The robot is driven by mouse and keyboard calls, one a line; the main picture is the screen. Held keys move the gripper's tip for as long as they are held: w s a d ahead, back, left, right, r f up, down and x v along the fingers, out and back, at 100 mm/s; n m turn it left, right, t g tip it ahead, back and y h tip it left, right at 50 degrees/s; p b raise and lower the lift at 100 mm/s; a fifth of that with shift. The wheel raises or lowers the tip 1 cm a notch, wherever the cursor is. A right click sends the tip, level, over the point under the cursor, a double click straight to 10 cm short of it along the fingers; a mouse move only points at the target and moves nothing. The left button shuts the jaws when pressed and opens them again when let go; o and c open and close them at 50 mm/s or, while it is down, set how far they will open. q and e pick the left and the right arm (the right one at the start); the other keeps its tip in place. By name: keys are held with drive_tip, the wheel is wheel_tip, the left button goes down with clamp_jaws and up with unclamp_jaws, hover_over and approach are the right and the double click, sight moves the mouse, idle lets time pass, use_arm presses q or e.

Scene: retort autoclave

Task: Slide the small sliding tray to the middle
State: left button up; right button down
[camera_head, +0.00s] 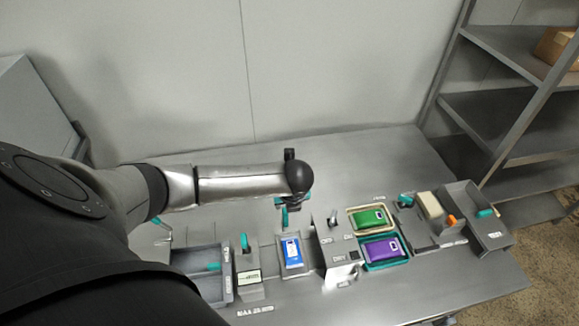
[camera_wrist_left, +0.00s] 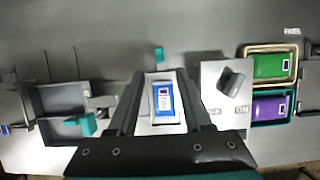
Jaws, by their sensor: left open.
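A narrow grey tray (camera_head: 283,268) holding a blue pouch (camera_head: 291,252) sits on the bench in front of my left arm. I take it to be the small sliding tray, but cannot be sure. A teal upright tab (camera_head: 284,218) stands at its far end; the tab (camera_wrist_left: 159,55) and pouch (camera_wrist_left: 163,98) also show in the left wrist view. My left gripper (camera_wrist_left: 161,77) is open and empty, pointing down with the pouch seen between its fingers. In the head view it hangs below the dark wrist, partly hidden, above the tab. My right gripper is out of view.
A grey bin (camera_head: 184,262) with a teal handle stands left. A box with a lever knob (camera_head: 332,218) is right of the tray, then trays with green (camera_head: 369,217) and purple (camera_head: 383,249) pouches. The bench behind is clear.

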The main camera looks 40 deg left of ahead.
use_arm(q)
drive_tip(key=v, duration=0.5)
drive_tip(key=shift+s+d+r+p, duration=0.1)
drive_tip(key=shift+r+p, duration=0.2)
idle(0.4)
